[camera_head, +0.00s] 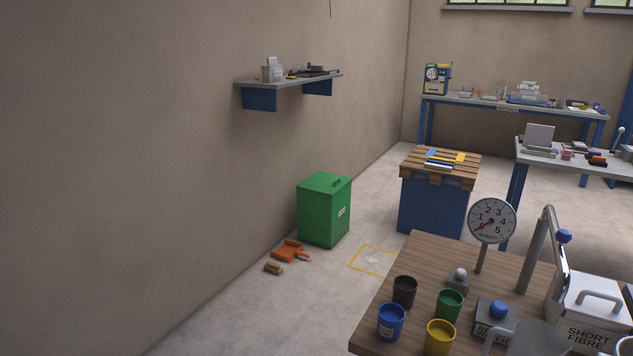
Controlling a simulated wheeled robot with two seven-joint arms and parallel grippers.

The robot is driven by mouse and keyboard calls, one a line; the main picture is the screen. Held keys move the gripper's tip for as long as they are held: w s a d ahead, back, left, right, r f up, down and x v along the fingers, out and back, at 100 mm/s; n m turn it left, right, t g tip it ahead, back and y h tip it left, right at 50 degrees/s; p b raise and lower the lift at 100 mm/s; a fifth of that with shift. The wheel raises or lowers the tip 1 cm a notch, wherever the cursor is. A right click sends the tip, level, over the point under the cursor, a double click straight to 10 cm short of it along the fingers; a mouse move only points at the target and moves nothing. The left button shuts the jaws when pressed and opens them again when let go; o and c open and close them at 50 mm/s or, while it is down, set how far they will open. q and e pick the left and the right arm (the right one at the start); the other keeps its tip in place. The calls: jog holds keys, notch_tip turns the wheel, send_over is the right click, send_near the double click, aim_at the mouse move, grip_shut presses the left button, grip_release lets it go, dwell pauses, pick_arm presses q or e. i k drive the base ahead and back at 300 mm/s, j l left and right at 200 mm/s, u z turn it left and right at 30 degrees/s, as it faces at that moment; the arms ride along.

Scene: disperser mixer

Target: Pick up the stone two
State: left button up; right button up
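I cannot pick out anything marked as stone two. The wooden table (437,258) at the lower right holds a blue cup (391,322), a black cup (404,291), a green cup (449,304) and a yellow cup (440,337). A small grey object with a rounded top (458,279) stands behind the green cup. A grey box with a blue knob (492,318) is to the right of the cups. Neither of my grippers is in view.
A dial gauge (491,221), a bent metal post (534,250) and a white box labelled "SHORT FIBRE" (592,310) crowd the table's right side. A green bin (324,209) stands by the wall, with an orange dustpan (288,251) near it. Floor at the lower left is clear.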

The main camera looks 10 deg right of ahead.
aim_at(591, 153)
jog(key=i+j+u, duration=0.15)
jog(key=i+u, duration=0.55)
jog(key=i+z, duration=0.15)
jog(key=i, duration=0.35)
jog(key=i+j+z, duration=0.15)
jog(key=i, duration=0.3)
jog(key=i+z, duration=0.2)
jog(key=i, duration=0.3)
jog(key=i+l+z, duration=0.1)
jog(key=i+z, duration=0.7)
jog(key=i, duration=0.25)
jog(key=i+j+z, duration=0.25)
jog(key=i+z, duration=0.55)
jog(key=i, duration=0.35)
jog(key=i+j+z, duration=0.15)
jog(key=i+z, duration=0.25)
jog(key=i, duration=0.35)
jog(key=i+l+z, duration=0.15)
jog(key=i+z, duration=0.65)
jog(key=i, duration=0.25)
jog(key=i+j+z, duration=0.2)
jog(key=i+z, duration=0.2)
jog(key=i+l+z, duration=0.1)
jog(key=i, duration=1.05)
jog(key=i+l+u, duration=0.2)
jog(key=i+u, duration=0.2)
jog(key=i+l+u, duration=0.95)
jog(key=l+u, duration=0.2)
